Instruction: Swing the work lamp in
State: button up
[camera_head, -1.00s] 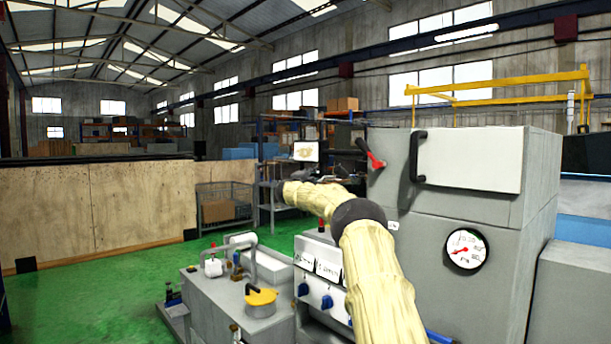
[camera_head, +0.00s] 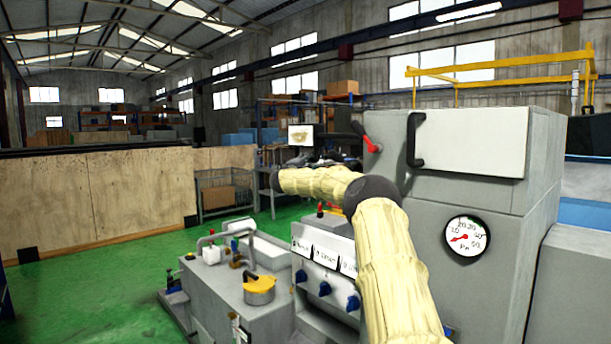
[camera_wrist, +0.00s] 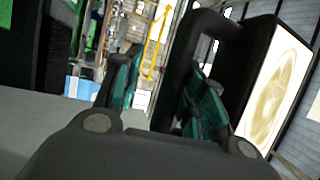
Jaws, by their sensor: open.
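A black-framed panel with a pale tan round pattern (camera_wrist: 274,88) stands close at the right of the wrist view. It looks like the small bright screen (camera_head: 300,135) behind my arm in the head view. A thick black loop handle (camera_wrist: 219,28) shows beside it, on its left. My gripper (camera_wrist: 160,72) is open, its teal-padded fingers apart, with the right finger in front of the handle's opening. I cannot tell whether they touch. In the head view, the gripper's outline is unclear among dark shapes beyond my forearm.
The grey grinder housing (camera_head: 485,225) with a gauge (camera_head: 467,237) and black door handle (camera_head: 415,140) stands right. A red-ended black lever (camera_head: 371,145) is on its left side. A yellow-lidded pot (camera_head: 259,290) and blue knobs (camera_head: 325,289) are below my arm. Green floor (camera_head: 120,275) is open at left.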

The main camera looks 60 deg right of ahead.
jog(key=r+v, duration=0.1)
jog(key=v, duration=1.1)
jog(key=shift+w, duration=0.1)
